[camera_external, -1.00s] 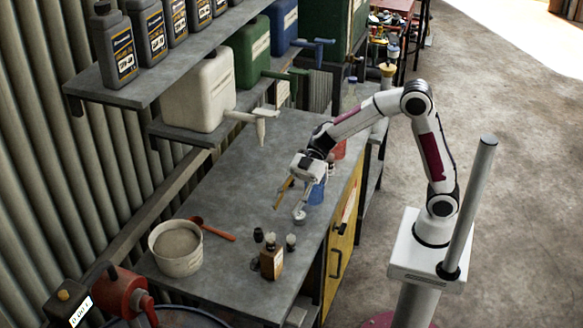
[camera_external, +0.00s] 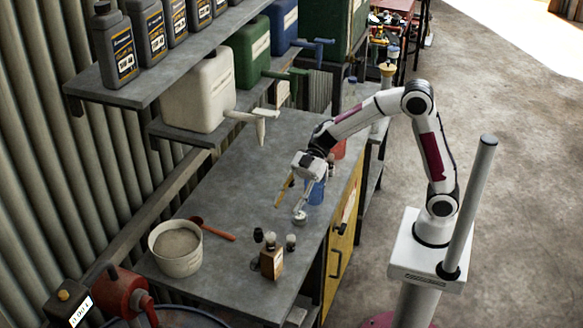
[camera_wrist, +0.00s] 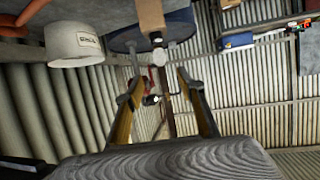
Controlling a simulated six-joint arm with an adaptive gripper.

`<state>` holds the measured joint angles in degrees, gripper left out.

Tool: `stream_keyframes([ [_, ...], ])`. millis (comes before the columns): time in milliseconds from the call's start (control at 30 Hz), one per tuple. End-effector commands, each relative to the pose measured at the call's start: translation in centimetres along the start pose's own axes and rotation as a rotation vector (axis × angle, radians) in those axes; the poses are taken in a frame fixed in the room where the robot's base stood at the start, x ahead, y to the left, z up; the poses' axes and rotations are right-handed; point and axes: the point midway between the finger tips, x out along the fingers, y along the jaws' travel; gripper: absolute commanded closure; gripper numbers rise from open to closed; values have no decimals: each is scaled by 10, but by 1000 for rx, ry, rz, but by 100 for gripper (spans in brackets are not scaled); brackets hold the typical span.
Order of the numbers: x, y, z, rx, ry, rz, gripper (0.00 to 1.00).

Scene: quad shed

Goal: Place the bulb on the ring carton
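The ring carton (camera_external: 271,263) is a small brown box near the front of the bench; in the wrist view it looks like the brown block (camera_wrist: 150,14) at the top. Small bulb-like pieces with pale tops stand close to it, one (camera_external: 290,242) to its right and one (camera_external: 270,240) at its far edge; I cannot tell whether the latter rests on it. A pale round piece (camera_wrist: 159,57) shows beyond my fingertips in the wrist view. My gripper (camera_external: 289,211) is beyond the carton, fingers spread. In the wrist view my gripper (camera_wrist: 158,82) is open, with nothing visibly clasped.
A white bucket (camera_external: 176,262) and a red-handled scoop (camera_external: 215,230) are left of the carton. A small black piece (camera_external: 258,235) is beside it. A blue cup (camera_external: 316,192) stands just behind my gripper. The bench middle (camera_external: 245,180) is clear. A shelf with jugs overhangs the left.

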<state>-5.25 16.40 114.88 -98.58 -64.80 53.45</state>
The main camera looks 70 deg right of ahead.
Motion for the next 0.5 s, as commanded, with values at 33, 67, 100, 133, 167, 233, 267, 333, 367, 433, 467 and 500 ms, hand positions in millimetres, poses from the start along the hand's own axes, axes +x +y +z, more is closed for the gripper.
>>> stream_keyframes([
  [33,-1,1,-1,-2,1,9,61],
  [67,-2,3,-2,-4,1,17,61],
  [100,-3,5,-4,-7,2,31,61],
  [133,-4,7,-5,-11,3,45,61],
  [167,-6,10,-7,-15,4,63,61],
  [233,-11,19,-12,-25,5,115,61],
  [267,-14,24,-15,-30,7,143,61],
  [333,-24,36,-22,-42,7,219,61],
  [367,-29,42,-26,-47,7,256,61],
  [433,-43,55,-33,-55,5,347,61],
  [467,-50,61,-36,-58,2,388,61],
  [500,-60,68,-39,-59,-1,443,61],
])
